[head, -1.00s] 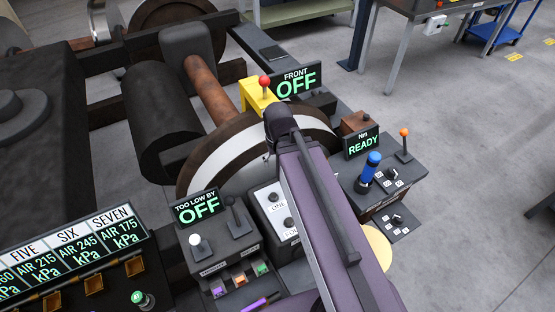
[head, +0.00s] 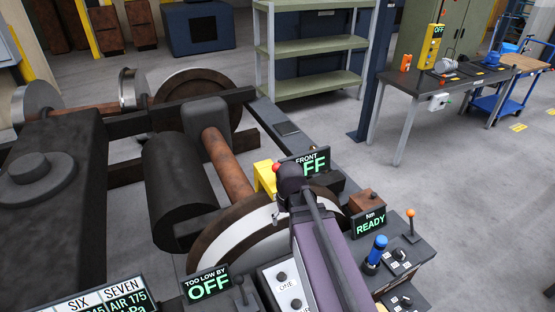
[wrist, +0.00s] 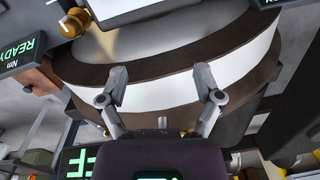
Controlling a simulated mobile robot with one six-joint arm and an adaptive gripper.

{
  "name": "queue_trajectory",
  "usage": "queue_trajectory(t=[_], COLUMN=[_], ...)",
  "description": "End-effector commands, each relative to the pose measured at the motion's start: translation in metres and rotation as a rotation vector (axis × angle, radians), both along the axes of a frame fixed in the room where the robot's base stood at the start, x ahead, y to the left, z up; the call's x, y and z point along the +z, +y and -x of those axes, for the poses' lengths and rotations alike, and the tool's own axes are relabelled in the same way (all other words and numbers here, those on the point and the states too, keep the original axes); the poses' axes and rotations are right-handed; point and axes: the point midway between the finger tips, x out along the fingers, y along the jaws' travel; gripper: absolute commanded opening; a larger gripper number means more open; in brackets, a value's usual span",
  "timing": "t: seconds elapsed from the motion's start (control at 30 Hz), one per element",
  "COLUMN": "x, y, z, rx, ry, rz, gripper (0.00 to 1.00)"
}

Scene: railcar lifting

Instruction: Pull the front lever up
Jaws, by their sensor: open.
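The front lever's red ball knob (head: 277,167) shows in the head view, above a yellow block (head: 265,178) and beside the FRONT display (head: 312,164). The dark end of my arm partly overlaps the knob and the display. My gripper (wrist: 161,84) is open and empty in the wrist view, its two fingers apart over the brown-rimmed wheel (wrist: 160,98). I cannot make out the red knob in the wrist view. Part of a green-lit display (wrist: 76,162) shows there at lower left.
A READY display (head: 370,222), a blue-handled control (head: 376,250) and an orange-knobbed lever (head: 411,223) stand right of my arm. The TOO LOW BY display (head: 206,285) is at lower left. A dark axle assembly fills the left. Open floor lies to the right.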

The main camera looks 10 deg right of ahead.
Motion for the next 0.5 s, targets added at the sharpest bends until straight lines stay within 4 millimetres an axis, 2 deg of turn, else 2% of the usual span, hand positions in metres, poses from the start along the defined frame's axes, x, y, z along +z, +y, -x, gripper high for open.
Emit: queue_trajectory(t=[0.03, 0.5], x=[0.020, 0.105], y=[-0.001, -0.008], z=[-0.007, -0.048], rx=[0.000, 0.006], ry=[0.000, 0.002], rz=[-0.006, -0.056], gripper=[0.84, 0.84])
